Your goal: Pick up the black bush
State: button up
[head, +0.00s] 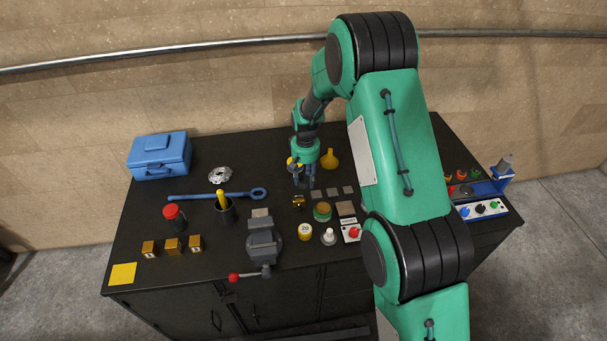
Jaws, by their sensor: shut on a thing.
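My gripper (305,184) is low over the back middle of the black workbench (130,230), pointing down. Its fingers are shut on a small dark thing, which I take to be the black bush. The bush is mostly hidden between the fingers and blends with the dark bench top. I cannot tell whether it is clear of the surface.
A yellow funnel-shaped thing (330,159) stands just right of my gripper. Small grey plates (333,193) and a brass part (298,202) lie close by.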

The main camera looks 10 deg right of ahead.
jog(key=shift+s, duration=0.45)
jog(key=shift+w+n, duration=0.1)
jog(key=shift+n, duration=0.2)
dwell(0.3)
jog(key=n, duration=0.1)
jog(key=w+n, duration=0.1)
jog(key=n, duration=0.2)
jog(key=shift+w+r, duration=0.1)
jog(key=shift+w, duration=0.2)
jog(key=n, duration=0.1)
jog(key=w+n, duration=0.1)
jog(key=n, duration=0.3)
jog(key=shift+w+b, duration=0.3)
jog(key=shift+w, duration=0.05)
jog(key=shift+w+a+f+p, duration=0.2)
jog(key=shift+w+f+p, duration=0.05)
jog(key=shift+w, duration=2.4)
jog(key=shift+w+a+f+p, duration=0.15)
jog(key=shift+w+f+p, duration=0.1)
jog(key=shift+w, duration=2.45)
jog(key=shift+w+a+f+p, duration=0.2)
jog(key=shift+w+p, duration=0.05)
jog(key=shift+w, duration=2.4)
